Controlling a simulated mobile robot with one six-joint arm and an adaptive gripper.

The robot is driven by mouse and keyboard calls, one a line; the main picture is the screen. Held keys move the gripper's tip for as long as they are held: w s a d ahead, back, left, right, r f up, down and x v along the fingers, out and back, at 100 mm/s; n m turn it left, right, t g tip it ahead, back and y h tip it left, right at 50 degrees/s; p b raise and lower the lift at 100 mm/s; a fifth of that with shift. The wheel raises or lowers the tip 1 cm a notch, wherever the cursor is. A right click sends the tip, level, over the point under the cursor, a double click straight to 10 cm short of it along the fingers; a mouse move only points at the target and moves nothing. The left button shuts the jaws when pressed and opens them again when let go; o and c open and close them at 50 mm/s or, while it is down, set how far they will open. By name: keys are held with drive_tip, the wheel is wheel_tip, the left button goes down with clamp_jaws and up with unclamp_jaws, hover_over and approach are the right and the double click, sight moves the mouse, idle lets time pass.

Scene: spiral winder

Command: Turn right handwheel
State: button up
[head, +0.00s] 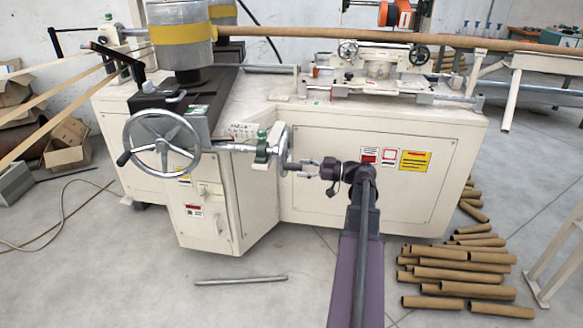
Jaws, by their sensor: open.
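A large silver handwheel (161,144) faces me on the left of the cream machine, with a dark grip at its lower left. A second silver handwheel (285,150) shows nearly edge-on to its right, at the end of the horizontal shaft near a green fitting. My gripper (298,167) is open, its fingers pointing left at the lower right of this second wheel. The fingertips are close to its rim; I cannot tell whether they touch.
The machine's cream front panel (330,209) stands just behind my gripper. Cardboard tubes (459,274) lie piled on the floor at the right. A metal rod (240,280) lies on the floor in front. A white stand (560,255) is at the right edge.

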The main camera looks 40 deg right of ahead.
sight(284, 166)
drive_tip(key=shift+x, duration=1.85)
clamp_jaws()
